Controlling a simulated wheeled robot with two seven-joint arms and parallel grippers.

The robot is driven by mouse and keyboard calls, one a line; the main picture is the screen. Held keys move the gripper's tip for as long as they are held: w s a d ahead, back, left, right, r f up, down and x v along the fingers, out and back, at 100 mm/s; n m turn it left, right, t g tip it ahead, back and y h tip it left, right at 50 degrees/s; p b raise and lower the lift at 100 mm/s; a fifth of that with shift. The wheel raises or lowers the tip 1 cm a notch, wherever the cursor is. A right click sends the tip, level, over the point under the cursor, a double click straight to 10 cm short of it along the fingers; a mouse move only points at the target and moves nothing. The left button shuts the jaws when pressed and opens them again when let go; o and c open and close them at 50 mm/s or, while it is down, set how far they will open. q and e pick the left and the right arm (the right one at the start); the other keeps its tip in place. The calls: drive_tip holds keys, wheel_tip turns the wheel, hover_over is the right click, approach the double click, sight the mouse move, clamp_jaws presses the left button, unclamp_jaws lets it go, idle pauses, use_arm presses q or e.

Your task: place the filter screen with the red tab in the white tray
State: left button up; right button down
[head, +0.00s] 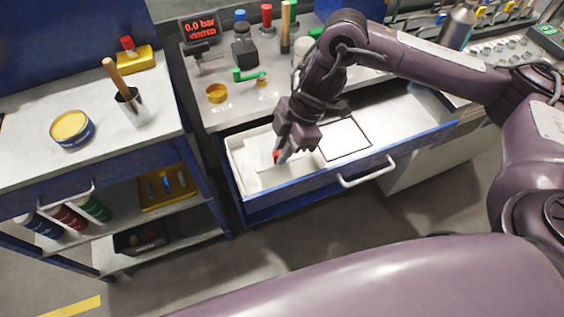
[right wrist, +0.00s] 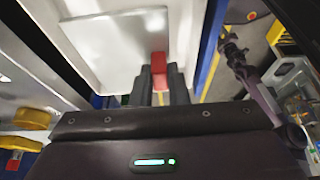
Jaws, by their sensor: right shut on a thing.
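My right gripper (head: 281,156) points down into the open drawer and is shut on the red tab (right wrist: 158,66) of the filter screen. The filter screen (right wrist: 115,45) is a pale grey square plate in the right wrist view, extending from the tab. In the head view, it shows as a pale sheet (head: 259,153) over or in the white tray (head: 235,168), at the drawer's left end. I cannot tell whether the screen touches the tray's floor. The gripper hides part of it. My left gripper is not in view.
A black-outlined square (head: 346,139) lies bare on the drawer floor, right of the tray. The blue drawer front (head: 320,177) has a white handle (head: 366,172). The bench above carries a red-lettered display (head: 201,27). A cart (head: 90,150) stands at left.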

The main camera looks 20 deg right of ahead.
drive_tip(key=shift+f, duration=0.4)
wheel_tip(320, 180, down, 4)
drive_tip(key=shift+f, duration=0.3)
drive_tip(key=shift+f, duration=0.1)
drive_tip(key=c, duration=1.4)
unclamp_jaws()
